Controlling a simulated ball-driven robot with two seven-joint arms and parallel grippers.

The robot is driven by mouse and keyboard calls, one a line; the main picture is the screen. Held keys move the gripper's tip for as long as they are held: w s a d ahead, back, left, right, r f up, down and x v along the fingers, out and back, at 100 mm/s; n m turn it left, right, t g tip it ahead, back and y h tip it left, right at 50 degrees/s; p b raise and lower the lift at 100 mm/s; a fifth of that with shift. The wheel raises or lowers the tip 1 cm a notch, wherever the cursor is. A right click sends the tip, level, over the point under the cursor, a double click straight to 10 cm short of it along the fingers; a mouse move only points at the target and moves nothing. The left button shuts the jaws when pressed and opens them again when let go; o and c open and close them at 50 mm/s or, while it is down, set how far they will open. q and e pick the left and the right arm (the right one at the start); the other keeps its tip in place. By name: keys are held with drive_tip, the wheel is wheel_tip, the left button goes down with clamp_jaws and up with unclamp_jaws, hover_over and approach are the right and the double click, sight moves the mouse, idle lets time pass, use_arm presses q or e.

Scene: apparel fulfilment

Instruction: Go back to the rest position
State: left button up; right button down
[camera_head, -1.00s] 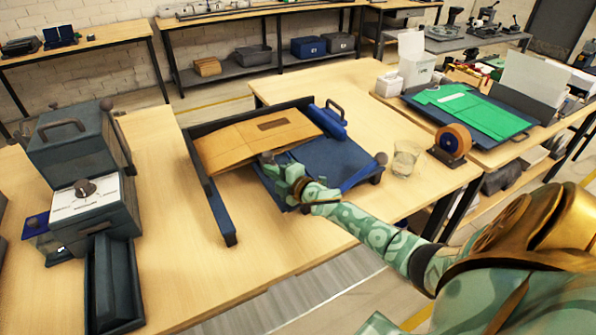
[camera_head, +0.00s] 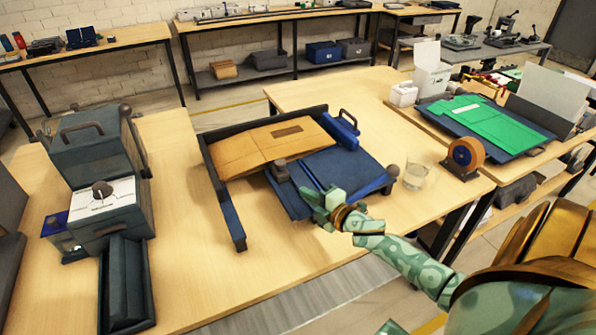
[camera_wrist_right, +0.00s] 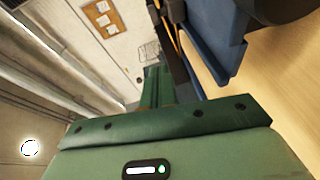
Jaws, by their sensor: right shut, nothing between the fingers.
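My right gripper (camera_head: 312,189) is shut and empty. In the head view it is over the near edge of the blue tray-like board (camera_head: 340,168), to the right of the dark frame. Its shut fingers also show in the right wrist view (camera_wrist_right: 156,85), with a dark blue edge and the wooden table top to their right. I cannot tell how high it is above the board. A brown cardboard piece (camera_head: 240,150) lies flat behind and to the left of it, apart from the gripper. My left gripper is not in view.
A glass cup (camera_head: 415,175) and a tape roll (camera_head: 465,158) are to the right. A boxy machine (camera_head: 105,205) stands at left. The table's front is clear.

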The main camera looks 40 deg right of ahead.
drive_tip(key=s+a+m+g+h, duration=0.3)
drive_tip(key=s+a+m+g, duration=0.2)
drive_tip(key=s, duration=0.7)
drive_tip(key=s+a+m+g+h, duration=0.3)
drive_tip(key=s+a+m+g, duration=0.25)
drive_tip(key=s, duration=0.55)
drive_tip(key=s+a+f+g+y, duration=0.1)
drive_tip(key=s+a+f, duration=0.1)
drive_tip(key=f, duration=0.7)
drive_tip(key=s+a+f+g+y, duration=0.1)
drive_tip(key=s+f, duration=0.1)
drive_tip(key=f, duration=0.7)
drive_tip(key=s+a+f+g+y, duration=0.1)
drive_tip(key=s+a+f, duration=0.1)
drive_tip(key=f, duration=0.8)
drive_tip(key=s+f+m+g, duration=0.1)
drive_tip(key=s+f+m, duration=0.1)
drive_tip(key=s+f, duration=0.4)
drive_tip(key=s+f+m+g+y, duration=0.1)
drive_tip(key=s+f, duration=0.6)
drive_tip(key=s, duration=0.6)
drive_tip(key=shift+d+m+y, duration=0.15)
drive_tip(key=shift+m+y, duration=0.15)
drive_tip(key=shift+m, duration=0.05)
